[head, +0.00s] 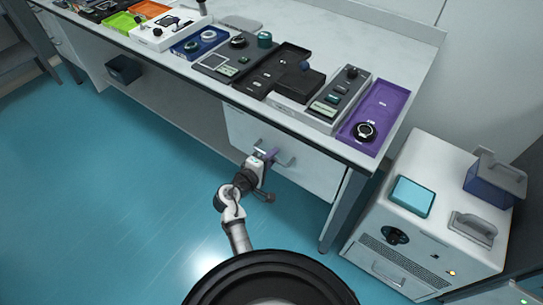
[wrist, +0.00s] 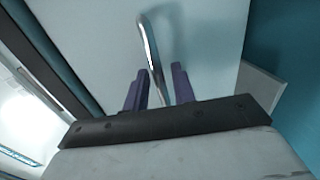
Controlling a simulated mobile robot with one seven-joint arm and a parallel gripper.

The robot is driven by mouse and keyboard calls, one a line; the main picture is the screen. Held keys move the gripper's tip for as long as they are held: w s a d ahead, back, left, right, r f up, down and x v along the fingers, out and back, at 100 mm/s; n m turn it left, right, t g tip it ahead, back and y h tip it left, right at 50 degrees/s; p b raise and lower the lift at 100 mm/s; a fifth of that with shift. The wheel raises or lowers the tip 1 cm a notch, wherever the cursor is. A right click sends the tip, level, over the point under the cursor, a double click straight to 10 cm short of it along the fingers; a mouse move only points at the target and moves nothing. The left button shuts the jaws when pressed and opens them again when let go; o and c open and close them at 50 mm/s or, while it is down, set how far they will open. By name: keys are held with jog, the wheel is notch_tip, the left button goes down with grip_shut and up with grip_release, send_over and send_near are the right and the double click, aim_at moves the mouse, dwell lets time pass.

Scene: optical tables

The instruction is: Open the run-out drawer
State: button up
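The drawer (head: 315,178) has a plain white front under the right part of the long table. I see no clear gap around that front. Its curved metal handle (head: 287,158) is on the front and also shows in the wrist view (wrist: 149,42). My gripper (head: 271,155) is at the left part of the handle. In the wrist view my gripper (wrist: 158,88) has its two purple fingers apart, with the handle's bar running down between them. The bar looks closer to the left finger; contact cannot be told. The handle's lower end is hidden behind my gripper.
The tabletop (head: 408,72) carries several trays and devices, including a purple tray (head: 384,104) near the right end. A white cabinet (head: 440,225) with a blue box (head: 495,184) on it stands right of the table. The teal floor (head: 110,190) at left is clear.

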jog(key=shift+w+d, duration=0.1)
jog(key=shift+w, duration=0.05)
grip_shut()
dwell(0.4)
